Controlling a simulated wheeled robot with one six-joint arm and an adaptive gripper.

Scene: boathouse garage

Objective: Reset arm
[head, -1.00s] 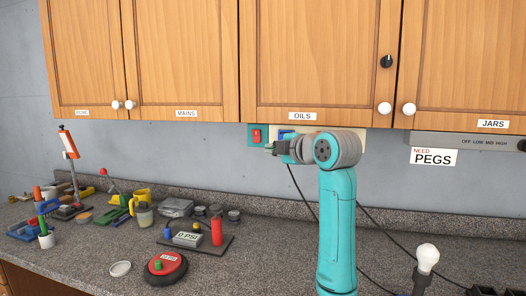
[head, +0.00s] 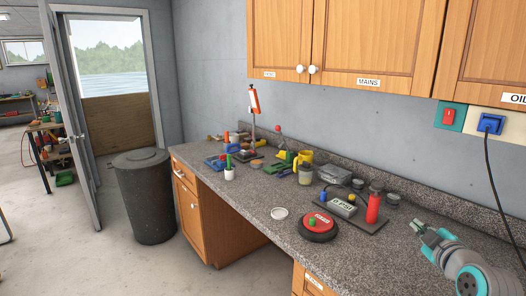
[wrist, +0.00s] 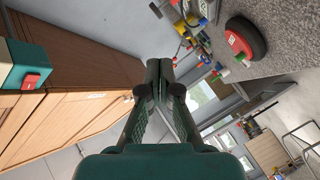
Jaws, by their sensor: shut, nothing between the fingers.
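My gripper (head: 423,231) is at the lower right of the head view, above the right part of the granite counter (head: 260,212). It points left and toward the back, and its fingers are shut with nothing between them. In the wrist view my gripper (wrist: 160,70) shows its two dark green fingers together. My gripper is clear of the blue plug (head: 490,123), which sits in the cream wall outlet (head: 514,126) with a black cord hanging down.
A red switch (head: 449,117) is beside the outlet, under wooden cabinets (head: 378,40). A dark bin (head: 147,200) stands by the open door (head: 84,110).

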